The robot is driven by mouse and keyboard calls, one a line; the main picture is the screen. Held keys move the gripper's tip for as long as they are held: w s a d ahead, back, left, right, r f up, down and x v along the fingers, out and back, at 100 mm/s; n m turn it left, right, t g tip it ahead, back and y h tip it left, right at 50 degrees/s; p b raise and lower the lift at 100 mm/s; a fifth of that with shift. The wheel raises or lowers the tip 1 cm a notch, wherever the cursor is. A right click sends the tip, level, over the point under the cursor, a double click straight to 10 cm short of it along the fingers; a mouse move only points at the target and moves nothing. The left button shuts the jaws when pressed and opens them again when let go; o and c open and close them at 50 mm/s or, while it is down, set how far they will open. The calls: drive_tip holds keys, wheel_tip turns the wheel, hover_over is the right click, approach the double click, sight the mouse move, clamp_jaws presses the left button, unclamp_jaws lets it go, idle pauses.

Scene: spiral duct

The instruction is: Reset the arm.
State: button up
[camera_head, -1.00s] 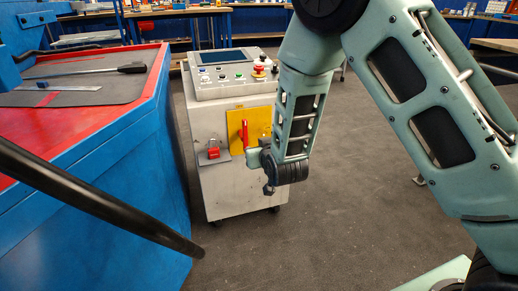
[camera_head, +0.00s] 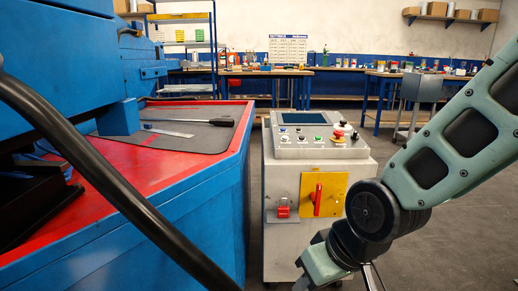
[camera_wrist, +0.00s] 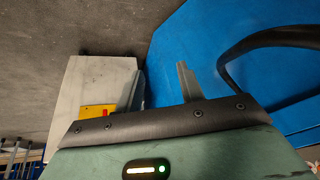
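My arm enters the head view from the right and bends down at a dark round joint in front of the control cabinet (camera_head: 283,185). My gripper is mostly cut off at the bottom edge of that view. In the wrist view my gripper (camera_wrist: 161,80) shows two grey fingers standing apart with nothing between them. The cabinet (camera_wrist: 88,78) shows there beyond the left finger, and the blue machine side (camera_wrist: 200,35) lies behind the right finger.
The blue machine with a red top (camera_head: 160,165) fills the left, and a black curved bar (camera_head: 110,180) crosses in front of it. The cabinet has a yellow panel with a red switch (camera_head: 317,199). Open grey floor (camera_head: 440,240) lies to the right; workbenches (camera_head: 265,75) stand behind.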

drive_tip(key=s+d+r+n+g+h, duration=0.1)
drive_tip(key=s+d+r+g, duration=0.1)
drive_tip(key=s, duration=0.4)
drive_tip(key=s+d+r+n+g+h, duration=0.1)
drive_tip(key=s+d+n+h, duration=0.15)
drive_tip(key=s, duration=0.45)
wheel_tip(320, 180, up, 29)
drive_tip(key=p, duration=2.9)
drive_tip(key=shift+m+y, duration=0.45)
drive_tip(key=shift+w, duration=0.1)
